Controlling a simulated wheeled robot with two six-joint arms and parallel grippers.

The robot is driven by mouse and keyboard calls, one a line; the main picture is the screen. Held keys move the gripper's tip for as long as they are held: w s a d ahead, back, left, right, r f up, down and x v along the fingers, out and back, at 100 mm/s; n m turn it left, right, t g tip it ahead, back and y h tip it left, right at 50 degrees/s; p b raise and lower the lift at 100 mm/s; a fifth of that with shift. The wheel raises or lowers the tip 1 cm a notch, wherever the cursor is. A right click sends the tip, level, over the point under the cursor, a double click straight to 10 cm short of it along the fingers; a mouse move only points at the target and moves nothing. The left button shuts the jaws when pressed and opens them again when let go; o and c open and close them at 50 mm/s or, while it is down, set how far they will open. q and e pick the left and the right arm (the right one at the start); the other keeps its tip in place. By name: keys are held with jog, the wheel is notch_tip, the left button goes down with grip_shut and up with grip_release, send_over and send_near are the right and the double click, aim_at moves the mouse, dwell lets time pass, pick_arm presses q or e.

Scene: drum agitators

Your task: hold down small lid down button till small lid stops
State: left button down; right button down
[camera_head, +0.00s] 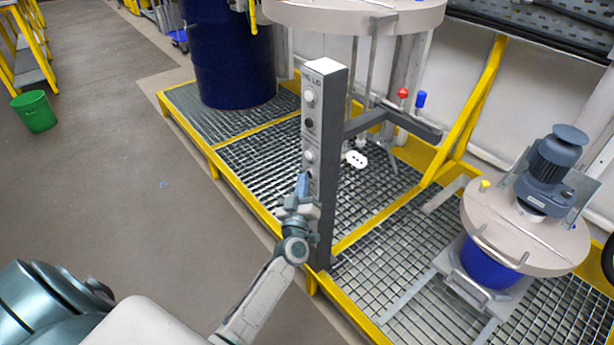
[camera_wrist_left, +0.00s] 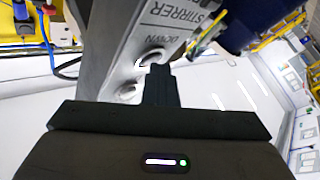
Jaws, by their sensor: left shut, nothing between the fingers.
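The grey control post (camera_head: 325,150) stands upright at the yellow platform's near edge, with round buttons down its face. My left gripper (camera_head: 302,187) is shut and empty, its tip at the lower part of that face. The small lid (camera_head: 540,240), with a grey motor (camera_head: 553,165) on top, is at the small blue drum's (camera_head: 487,264) top. My right gripper is out of view.
A large dark blue drum (camera_head: 228,55) stands at the back of the grating. The big lid (camera_head: 345,14) is raised beyond the post. A yellow slanted brace (camera_head: 470,105) rises behind the grating. The floor at left is open, with a green bin (camera_head: 35,111).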

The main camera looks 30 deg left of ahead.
pick_arm(q)
jog(key=shift+s, duration=0.1)
dwell(0.6)
jog(key=shift+s+a+p, duration=0.3)
jog(key=shift+s+p, duration=0.15)
jog(key=shift+s, duration=0.3)
jog(key=s, duration=0.1)
jog(key=s+a+p, duration=0.1)
jog(key=s, duration=0.1)
jog(key=s+a+p, duration=0.1)
jog(key=shift+s, duration=0.35)
